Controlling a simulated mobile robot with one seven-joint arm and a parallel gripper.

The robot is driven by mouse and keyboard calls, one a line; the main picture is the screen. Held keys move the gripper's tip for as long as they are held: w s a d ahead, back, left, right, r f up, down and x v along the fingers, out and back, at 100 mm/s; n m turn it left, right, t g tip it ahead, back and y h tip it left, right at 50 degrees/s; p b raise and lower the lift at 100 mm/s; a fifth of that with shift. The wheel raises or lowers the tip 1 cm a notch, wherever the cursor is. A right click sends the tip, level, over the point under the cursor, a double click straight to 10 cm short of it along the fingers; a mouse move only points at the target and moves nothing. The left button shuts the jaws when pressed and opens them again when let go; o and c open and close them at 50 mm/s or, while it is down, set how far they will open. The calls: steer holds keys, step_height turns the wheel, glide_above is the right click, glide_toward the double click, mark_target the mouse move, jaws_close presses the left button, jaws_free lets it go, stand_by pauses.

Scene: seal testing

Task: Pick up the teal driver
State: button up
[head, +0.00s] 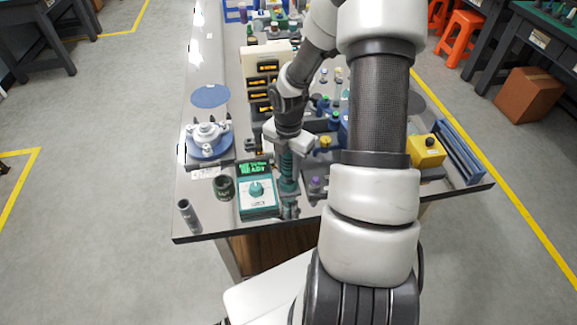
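The teal driver (289,172) stands roughly upright near the table's front edge, right of the teal tester box. Its lower end meets a dark grey holder (290,207); I cannot tell whether it rests in it. My gripper (289,147) points down at the driver's top end, with its pale parts on either side. The fingertips are too small and partly hidden to tell whether they are apart or closed on the driver.
The tester box (257,196) with a lit READY display is close on the left. A dark green cup (224,187), a grey tube (188,215) and a white fixture (208,137) stand farther left. A yellow box (427,151) is at right. Bottles crowd behind.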

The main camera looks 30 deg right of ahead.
steer(key=shift+r, duration=0.15)
step_height(320, 180, up, 10)
steer(key=shift+f+p, duration=0.1)
steer(key=shift+p, duration=1.05)
